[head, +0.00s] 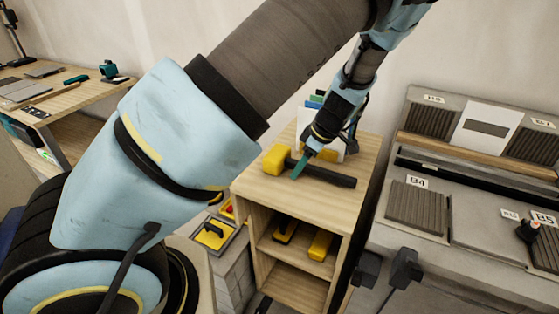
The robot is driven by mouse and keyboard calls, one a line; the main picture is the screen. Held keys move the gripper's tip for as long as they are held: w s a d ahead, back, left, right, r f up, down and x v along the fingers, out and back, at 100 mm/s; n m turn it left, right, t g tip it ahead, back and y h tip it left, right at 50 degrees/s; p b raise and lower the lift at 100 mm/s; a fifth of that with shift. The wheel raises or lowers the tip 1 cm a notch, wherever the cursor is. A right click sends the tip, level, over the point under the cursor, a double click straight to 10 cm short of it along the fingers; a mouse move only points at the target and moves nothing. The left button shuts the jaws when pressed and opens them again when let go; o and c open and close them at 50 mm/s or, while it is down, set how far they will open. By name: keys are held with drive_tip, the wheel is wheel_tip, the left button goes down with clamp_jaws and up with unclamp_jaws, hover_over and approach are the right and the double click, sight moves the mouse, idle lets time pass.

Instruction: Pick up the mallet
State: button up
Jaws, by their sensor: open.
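The mallet lies on its side on top of a small wooden cabinet in the head view. Its yellow head (276,159) is at the left and its dark handle (328,175) runs to the right. My gripper (299,171) points down at the mallet, with its teal finger by the handle close to the head. Only one finger shows clearly. I cannot tell whether the fingers are around the handle or in front of it, or whether they touch it. My arm crosses the left and middle of the view.
The wooden cabinet (265,188) has open shelves holding yellow tools (320,244). A grey bench with ribbed tiles marked B4 (416,207) stands at the right. A wooden workbench (75,100) with tools is at the left. A white holder (304,122) stands at the cabinet's back.

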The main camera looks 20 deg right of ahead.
drive_tip(key=shift+f, duration=0.1)
clamp_jaws()
idle(0.4)
